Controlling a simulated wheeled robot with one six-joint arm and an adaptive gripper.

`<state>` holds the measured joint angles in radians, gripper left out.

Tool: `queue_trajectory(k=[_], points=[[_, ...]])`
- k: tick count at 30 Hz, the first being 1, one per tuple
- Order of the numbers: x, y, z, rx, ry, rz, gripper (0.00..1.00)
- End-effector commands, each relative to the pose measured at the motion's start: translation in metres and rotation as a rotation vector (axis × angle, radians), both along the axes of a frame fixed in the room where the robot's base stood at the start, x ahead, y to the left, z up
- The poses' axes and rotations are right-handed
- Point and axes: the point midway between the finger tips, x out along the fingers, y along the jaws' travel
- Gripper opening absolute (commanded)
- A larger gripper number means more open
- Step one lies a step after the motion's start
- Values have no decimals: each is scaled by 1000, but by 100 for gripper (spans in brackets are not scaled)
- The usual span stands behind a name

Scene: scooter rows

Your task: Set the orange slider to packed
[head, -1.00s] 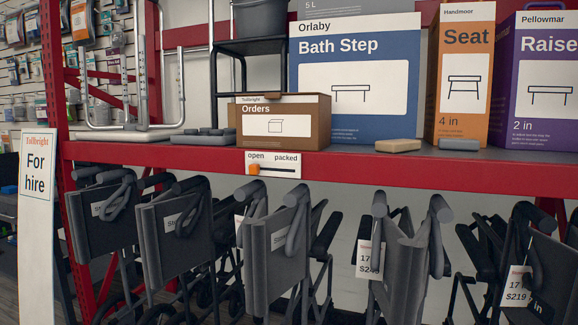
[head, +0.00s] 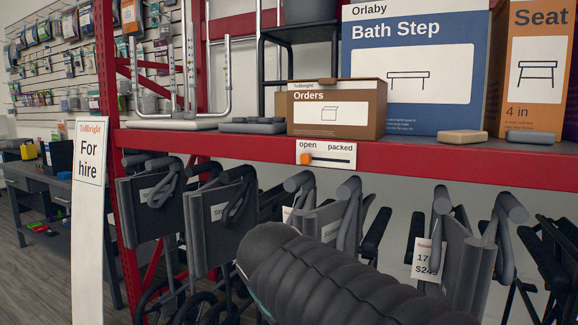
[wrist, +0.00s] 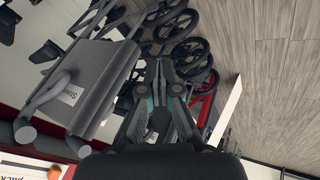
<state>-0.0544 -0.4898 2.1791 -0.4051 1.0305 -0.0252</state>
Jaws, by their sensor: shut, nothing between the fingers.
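The orange slider (head: 306,159) is a small orange block at the left end of a dark slot, under the word "open". Its white label plate (head: 326,154) is on the front of the red shelf beam, with "packed" at the right end. In the wrist view, part of the label and an orange patch (wrist: 55,173) that looks like the slider show at the bottom left edge. My gripper (wrist: 160,70) is shut and empty in the wrist view, pointing past the folded walkers toward the floor, away from the slider. In the head view only my dark ribbed arm shows, below the shelf.
A brown Orders box (head: 336,122) stands on the shelf above the label, beside the blue Bath Step box (head: 415,105). Folded grey walkers (head: 228,225) hang close under the red beam (head: 440,163). A "For hire" sign (head: 89,210) stands at the left.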

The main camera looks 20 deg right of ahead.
Motion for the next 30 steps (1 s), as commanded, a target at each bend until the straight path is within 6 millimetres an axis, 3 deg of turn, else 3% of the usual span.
queue_trajectory(k=[1,9,15,18,24,30], points=[[23,-7,11,-80,9,17,0],[135,-40,93,-529,15,39,0],[210,-39,154,-843,-17,-3,0],[237,-33,178,-970,-39,-36,0],[265,-19,208,-1122,-75,-89,0],[271,-15,216,-1159,-86,-103,0]])
